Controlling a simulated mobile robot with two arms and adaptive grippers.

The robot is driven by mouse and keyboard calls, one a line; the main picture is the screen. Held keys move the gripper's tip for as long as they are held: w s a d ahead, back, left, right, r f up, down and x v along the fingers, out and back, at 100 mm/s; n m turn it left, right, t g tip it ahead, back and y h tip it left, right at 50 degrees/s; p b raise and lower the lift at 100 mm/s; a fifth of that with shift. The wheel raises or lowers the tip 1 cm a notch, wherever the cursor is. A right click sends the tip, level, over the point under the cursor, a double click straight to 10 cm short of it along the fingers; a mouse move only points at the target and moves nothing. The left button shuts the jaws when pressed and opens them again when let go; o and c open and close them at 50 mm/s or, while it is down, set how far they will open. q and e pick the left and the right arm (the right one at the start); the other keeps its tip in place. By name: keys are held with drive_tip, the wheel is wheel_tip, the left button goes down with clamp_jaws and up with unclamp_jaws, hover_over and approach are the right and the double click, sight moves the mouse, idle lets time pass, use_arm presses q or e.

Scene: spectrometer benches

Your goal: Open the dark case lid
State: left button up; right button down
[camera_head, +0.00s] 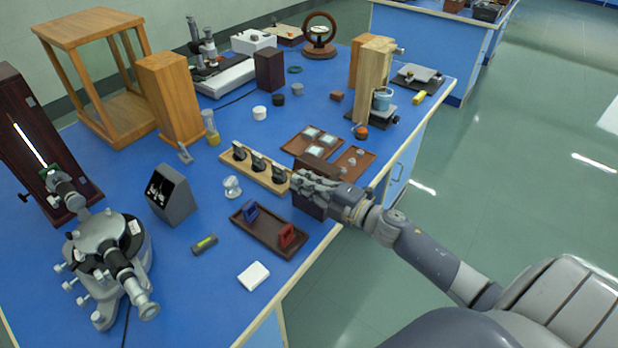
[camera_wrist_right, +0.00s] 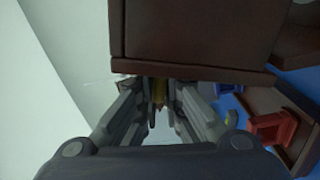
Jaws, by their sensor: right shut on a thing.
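The dark brown case (camera_head: 311,207) sits near the bench's right edge, partly hidden behind my right gripper (camera_head: 305,184). In the right wrist view the case (camera_wrist_right: 195,30) fills the top, with a projecting strip along its lower edge. My right gripper (camera_wrist_right: 158,98) is shut at this edge, with a small brass-coloured piece (camera_wrist_right: 159,90) between its fingertips. Whether the lid is raised cannot be told. My left gripper is not in view.
A brown tray (camera_head: 264,245) with blue and red pieces lies just left of the case; the red piece (camera_wrist_right: 273,127) also shows in the wrist view. A wooden rack (camera_head: 238,161) and small brown trays (camera_head: 300,145) stand behind. Open floor (camera_head: 490,170) lies right of the bench.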

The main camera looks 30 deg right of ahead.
drive_tip(key=shift+s+a+f+n+b, duration=0.35)
drive_tip(key=shift+a+n, duration=0.25)
drive_tip(key=shift+n, duration=0.3)
drive_tip(key=shift+s+a+f+n+b, duration=0.1)
drive_tip(key=shift+a+f+n+b, duration=0.15)
drive_tip(key=shift+a+n+b, duration=0.5)
drive_tip(key=shift+s+a+f+n+b, duration=0.15)
drive_tip(key=shift+s+a+f+n, duration=0.2)
drive_tip(key=shift+n, duration=0.7)
drive_tip(key=shift+a+f, duration=0.1)
drive_tip(key=shift+a, duration=0.15)
drive_tip(key=c, duration=1.8)
unclamp_jaws()
drive_tip(key=shift+o, duration=0.4)
drive_tip(key=v, duration=1.2)
drive_tip(key=shift+s+f, duration=0.1)
drive_tip(key=shift+f, duration=0.05)
